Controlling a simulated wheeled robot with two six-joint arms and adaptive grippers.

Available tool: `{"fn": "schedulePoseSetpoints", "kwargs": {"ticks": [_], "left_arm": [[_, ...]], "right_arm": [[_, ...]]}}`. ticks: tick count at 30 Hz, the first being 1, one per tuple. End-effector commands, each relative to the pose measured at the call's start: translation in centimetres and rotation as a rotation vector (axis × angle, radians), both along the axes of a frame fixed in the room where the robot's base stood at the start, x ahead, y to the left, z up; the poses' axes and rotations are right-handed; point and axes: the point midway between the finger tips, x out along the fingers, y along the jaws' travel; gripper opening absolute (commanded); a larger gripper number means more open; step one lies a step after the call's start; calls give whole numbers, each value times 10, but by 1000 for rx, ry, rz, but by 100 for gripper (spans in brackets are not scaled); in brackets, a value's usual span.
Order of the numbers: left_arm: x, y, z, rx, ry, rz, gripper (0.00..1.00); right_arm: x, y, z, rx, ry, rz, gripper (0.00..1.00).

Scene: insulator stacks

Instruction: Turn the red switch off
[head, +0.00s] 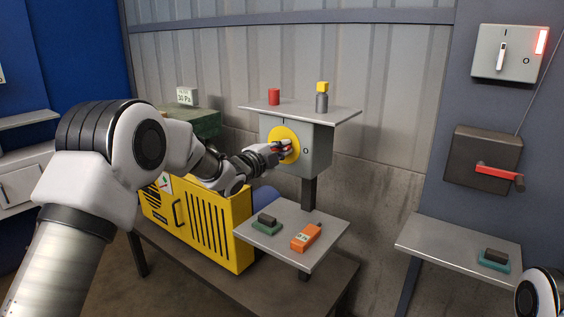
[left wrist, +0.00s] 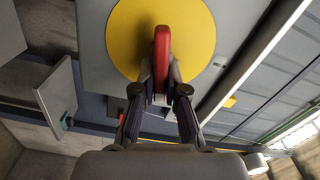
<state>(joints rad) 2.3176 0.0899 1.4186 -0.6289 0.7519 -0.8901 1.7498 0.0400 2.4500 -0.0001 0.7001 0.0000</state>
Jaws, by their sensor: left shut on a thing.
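The red switch is a rotary handle (left wrist: 162,45) on a round yellow plate (head: 291,137), set on the front of a grey box (head: 318,148). The box has an I mark above the plate and an O mark to its right. My left gripper (head: 281,148) is at the plate, its fingers closed on the red handle. The left wrist view shows the handle between both fingertips (left wrist: 162,92). In the head view the fingers partly hide the handle, so its exact angle is hard to tell. My right gripper is not in view.
A shelf (head: 340,114) above the box holds a red cylinder (head: 274,96) and a yellow-capped grey one (head: 322,98). A lower shelf (head: 275,245) carries an orange device (head: 306,236). A yellow cabinet (head: 205,232) stands left. A red lever (head: 497,172) is on the right wall.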

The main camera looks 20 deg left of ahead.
Motion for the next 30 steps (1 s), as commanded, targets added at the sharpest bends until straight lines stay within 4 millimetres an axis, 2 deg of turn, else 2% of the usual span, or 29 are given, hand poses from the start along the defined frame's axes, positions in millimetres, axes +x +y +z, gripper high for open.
{"fn": "schedulePoseSetpoints", "kwargs": {"ticks": [1,10,30], "left_arm": [[0,-1,-7,32,-14,0,0],[0,-1,-7,198,-73,-1,0],[0,-1,-6,260,-93,-1,0]], "right_arm": [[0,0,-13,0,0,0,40],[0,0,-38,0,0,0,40],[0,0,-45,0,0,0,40]]}}
